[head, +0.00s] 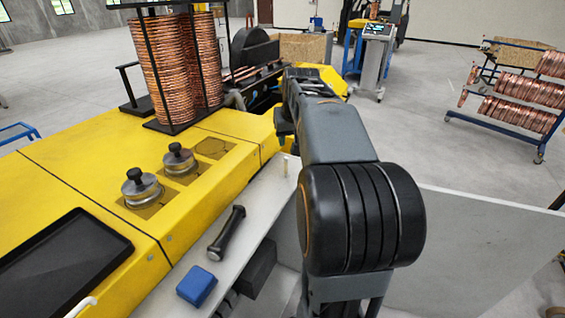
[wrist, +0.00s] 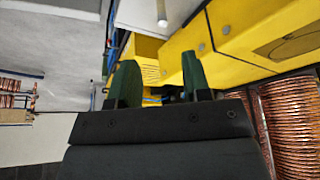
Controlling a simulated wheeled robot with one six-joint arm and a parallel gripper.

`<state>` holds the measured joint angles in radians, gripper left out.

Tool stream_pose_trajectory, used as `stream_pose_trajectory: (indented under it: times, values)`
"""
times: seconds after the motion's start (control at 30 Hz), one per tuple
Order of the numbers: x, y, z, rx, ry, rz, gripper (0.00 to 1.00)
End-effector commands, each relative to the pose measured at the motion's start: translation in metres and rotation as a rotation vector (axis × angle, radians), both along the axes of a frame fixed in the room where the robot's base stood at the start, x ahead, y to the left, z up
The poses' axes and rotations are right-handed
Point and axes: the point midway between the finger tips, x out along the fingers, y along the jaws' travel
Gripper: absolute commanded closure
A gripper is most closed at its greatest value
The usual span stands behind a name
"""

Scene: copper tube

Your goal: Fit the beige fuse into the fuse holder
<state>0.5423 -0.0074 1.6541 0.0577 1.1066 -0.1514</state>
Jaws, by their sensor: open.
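The beige fuse (head: 286,166) looks like a small pale upright cylinder on the far end of the light grey ledge. In the wrist view, a pale cylinder, seemingly the same fuse (wrist: 162,14), shows at the top edge, beyond my fingers. My gripper (wrist: 157,80) is open, with two dark green fingers apart and nothing between them. In the head view my gripper end is near the far end of the ledge, mostly hidden by my arm, apart from the fuse. I cannot make out the fuse holder for certain in either view.
The ledge (head: 172,305) also bears a blue box (head: 197,286) and a black handled tool (head: 226,233). The yellow machine (head: 95,150) beside it carries two knobbed weights (head: 141,188), a black tray (head: 60,265) and copper coils (head: 168,70). A grey panel lies right of my arm.

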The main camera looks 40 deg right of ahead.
Motion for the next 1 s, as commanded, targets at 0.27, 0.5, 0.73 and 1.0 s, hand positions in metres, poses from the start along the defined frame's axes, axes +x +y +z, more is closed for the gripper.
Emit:
stream_pose_trajectory:
  times: [0.27, 0.5, 0.73, 1.0]
  values:
    - [0.016, -0.006, -0.042, 0.001, 0.003, 0.002, 0.56]
    - [0.021, -0.008, -0.055, 0.0, 0.0, 0.002, 0.56]
    - [0.031, -0.009, -0.079, 0.003, 0.004, 0.003, 0.56]
    - [0.039, -0.013, -0.102, 0.0, 0.0, 0.002, 0.56]
